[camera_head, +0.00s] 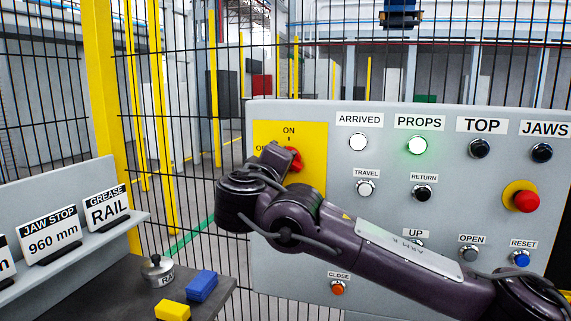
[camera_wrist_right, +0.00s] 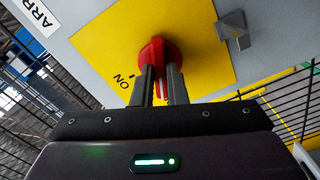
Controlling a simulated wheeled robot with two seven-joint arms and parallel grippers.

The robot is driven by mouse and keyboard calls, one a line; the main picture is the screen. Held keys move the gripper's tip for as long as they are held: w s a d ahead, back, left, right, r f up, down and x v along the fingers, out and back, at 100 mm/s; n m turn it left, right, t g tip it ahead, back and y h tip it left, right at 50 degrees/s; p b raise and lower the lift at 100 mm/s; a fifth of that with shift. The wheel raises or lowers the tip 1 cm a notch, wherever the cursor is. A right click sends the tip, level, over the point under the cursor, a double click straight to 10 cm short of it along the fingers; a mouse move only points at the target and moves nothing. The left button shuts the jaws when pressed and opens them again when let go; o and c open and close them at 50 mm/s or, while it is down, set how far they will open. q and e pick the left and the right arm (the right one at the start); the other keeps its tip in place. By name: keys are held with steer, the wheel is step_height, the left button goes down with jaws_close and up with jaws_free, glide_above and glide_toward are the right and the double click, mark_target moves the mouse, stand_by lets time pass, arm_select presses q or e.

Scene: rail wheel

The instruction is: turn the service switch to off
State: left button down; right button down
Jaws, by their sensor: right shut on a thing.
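The service switch is a red rotary knob (camera_head: 294,158) on a yellow plate (camera_head: 313,132) at the left of the grey control panel. The plate has ON above the knob and a partly hidden label, starting with O, to its left. My right arm reaches across the panel from the right. Its gripper (camera_head: 284,155) is at the knob and covers part of it. In the right wrist view the two fingers (camera_wrist_right: 160,85) are shut on the red knob (camera_wrist_right: 159,52), one each side of its grip bar. ON shows left of the fingers there. My left gripper is out of view.
The panel has several lamps and buttons; the PROPS lamp (camera_head: 417,145) glows green. A red emergency button (camera_head: 526,201) sits at right. A bench at left holds a metal weight (camera_head: 158,270), a blue block (camera_head: 201,286) and a yellow block (camera_head: 173,311). Mesh fencing stands behind.

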steer(key=shift+n, duration=0.3)
steer(key=n, duration=0.4)
steer(key=shift+p, duration=0.3)
steer(key=c, duration=1.3)
jaws_free()
